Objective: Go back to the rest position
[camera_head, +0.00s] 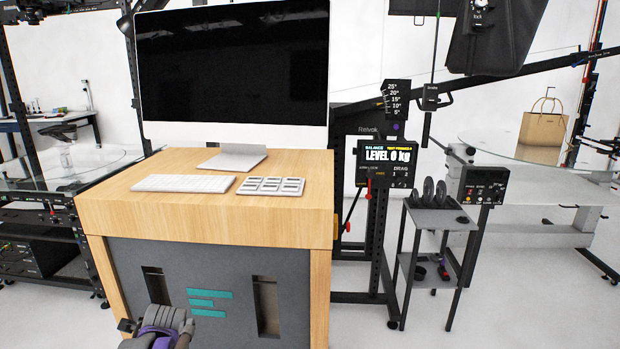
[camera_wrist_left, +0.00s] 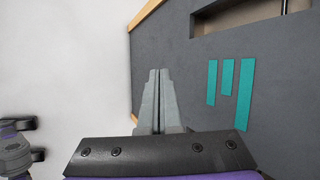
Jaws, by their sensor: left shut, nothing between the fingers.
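My left gripper (camera_wrist_left: 158,76) shows in the left wrist view with its two grey fingers together and nothing between them. It is in front of the lower part of the desk's dark grey front panel (camera_wrist_left: 170,40), near the panel's edge. It appears apart from the panel, though the gap is hard to judge. In the head view, a grey and purple part of my left arm shows at the bottom edge, in front of the desk; the fingertips cannot be made out clearly there. My right gripper is in neither view.
A wooden desk (camera_head: 105,207) stands close ahead with a monitor (camera_head: 232,70), keyboard (camera_head: 184,183) and keypad (camera_head: 271,186). To its right are a balance display (camera_head: 387,155) and a small grey side table (camera_head: 440,219). Clear floor (camera_head: 520,300) lies at the lower right.

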